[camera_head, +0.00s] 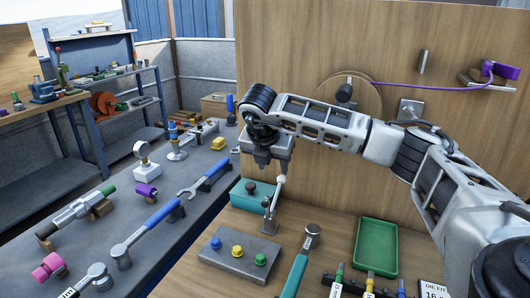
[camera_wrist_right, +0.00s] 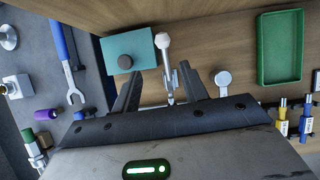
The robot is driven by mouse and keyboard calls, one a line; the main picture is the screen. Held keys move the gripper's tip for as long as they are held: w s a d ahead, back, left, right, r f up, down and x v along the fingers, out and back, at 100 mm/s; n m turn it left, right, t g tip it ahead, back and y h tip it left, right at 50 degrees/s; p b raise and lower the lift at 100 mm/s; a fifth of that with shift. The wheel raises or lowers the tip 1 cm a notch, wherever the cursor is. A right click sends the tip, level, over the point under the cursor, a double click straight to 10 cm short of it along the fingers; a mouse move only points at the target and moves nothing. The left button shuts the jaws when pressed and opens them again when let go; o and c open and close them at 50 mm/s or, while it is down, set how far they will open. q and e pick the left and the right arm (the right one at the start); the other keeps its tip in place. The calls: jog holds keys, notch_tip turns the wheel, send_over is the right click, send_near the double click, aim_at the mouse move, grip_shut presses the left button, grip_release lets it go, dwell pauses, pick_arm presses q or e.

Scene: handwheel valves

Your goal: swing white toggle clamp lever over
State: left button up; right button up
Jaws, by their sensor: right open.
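The toggle clamp (camera_head: 268,212) stands on the wooden bench beside a teal box, its lever (camera_head: 279,188) raised with a white tip. In the right wrist view the white lever tip (camera_wrist_right: 162,41) points away from me, and the metal clamp (camera_wrist_right: 171,82) lies between my fingers in the picture. My right gripper (camera_head: 272,166) is open, pointing down just above the lever tip. In its own view the open fingers (camera_wrist_right: 160,72) straddle the lever's line; I cannot tell whether they touch it. My left gripper is not in view.
The teal box (camera_head: 243,196) with a dark knob is close by. A wooden panel (camera_head: 300,50) rises behind. Wrenches and fittings lie on the grey bench at left.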

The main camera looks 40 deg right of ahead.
aim_at(281, 176)
jog(key=shift+m+h, duration=0.3)
jog(key=b+x, duration=0.1)
jog(key=x, duration=0.1)
jog(key=b+x, duration=0.2)
jog(key=x, duration=0.1)
jog(key=d+b+x, duration=0.1)
jog(key=x, duration=0.2)
jog(key=shift+d+r+b, duration=0.15)
jog(key=shift+r+b, duration=0.1)
jog(key=shift+b, duration=0.1)
jog(key=shift+d, duration=0.1)
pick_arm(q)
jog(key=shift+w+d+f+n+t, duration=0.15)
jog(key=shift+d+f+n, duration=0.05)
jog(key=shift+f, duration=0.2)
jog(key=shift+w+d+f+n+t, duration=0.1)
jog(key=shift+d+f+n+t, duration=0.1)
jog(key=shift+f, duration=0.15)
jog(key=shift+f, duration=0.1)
pick_arm(e)
jog(key=c, duration=0.7)
